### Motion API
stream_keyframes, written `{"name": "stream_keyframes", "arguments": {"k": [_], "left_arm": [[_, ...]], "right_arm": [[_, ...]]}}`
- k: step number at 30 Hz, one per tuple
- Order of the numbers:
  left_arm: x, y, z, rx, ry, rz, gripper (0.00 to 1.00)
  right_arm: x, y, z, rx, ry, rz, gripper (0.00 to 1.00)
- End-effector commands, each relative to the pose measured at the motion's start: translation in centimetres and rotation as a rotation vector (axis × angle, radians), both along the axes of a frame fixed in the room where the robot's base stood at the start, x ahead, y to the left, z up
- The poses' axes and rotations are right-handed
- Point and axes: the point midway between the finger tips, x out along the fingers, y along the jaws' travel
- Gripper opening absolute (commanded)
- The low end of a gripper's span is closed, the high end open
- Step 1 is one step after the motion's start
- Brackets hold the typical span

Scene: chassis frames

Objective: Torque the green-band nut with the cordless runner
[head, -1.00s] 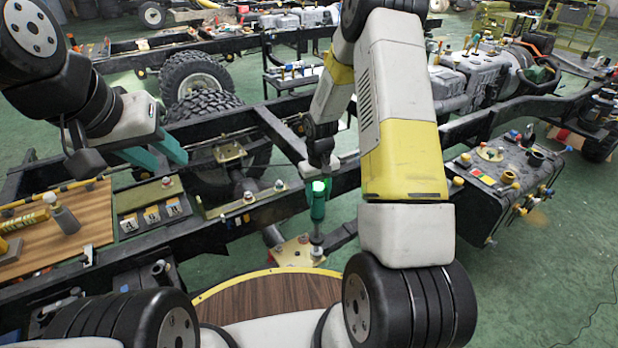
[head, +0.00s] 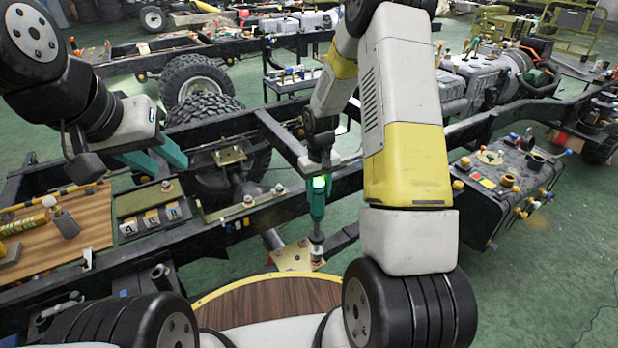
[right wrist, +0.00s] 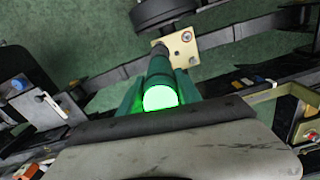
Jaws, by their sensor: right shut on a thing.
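The cordless runner (head: 317,205) is a green tool with a glowing green light on top. It stands roughly upright, its dark shaft pointing down at a cream plate (head: 288,259). My right gripper (head: 318,190) is shut on it. In the right wrist view, the runner (right wrist: 160,97) sits between the teal fingers, and its far end reaches the plate (right wrist: 177,47), where one bolt head or nut shows. A green band cannot be made out; the runner's tip hides what lies beneath it. My left gripper (head: 158,158) has its teal fingers apart and empty, above the chassis rail.
A wooden board (head: 92,228) with a bottle-like item lies at the left, beside a tray of lettered blocks (head: 152,218). Dark chassis rails (head: 270,203) cross the middle. A dark box with coloured knobs (head: 505,190) stands at the right. Green floor is open at the lower right.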

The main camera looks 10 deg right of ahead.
Motion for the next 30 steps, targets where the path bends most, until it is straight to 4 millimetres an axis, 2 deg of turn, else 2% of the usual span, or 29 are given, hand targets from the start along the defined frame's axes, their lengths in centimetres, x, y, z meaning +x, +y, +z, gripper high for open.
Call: {"name": "stream_keyframes", "arguments": {"k": [9, 21, 30], "left_arm": [[0.0, 0.0, 0.0, 0.000, 0.000, 0.000, 0.36], [0.0, 0.0, 0.0, 0.000, 0.000, 0.000, 0.36], [0.0, 0.0, 0.0, 0.000, 0.000, 0.000, 0.36]], "right_arm": [[0.1, 0.0, 0.4, 0.001, -0.004, 0.000, 0.00], [0.2, 0.0, 4.3, 0.001, -0.005, -0.001, 0.00], [0.1, 0.0, 5.1, 0.001, -0.003, 0.000, 0.00]]}}
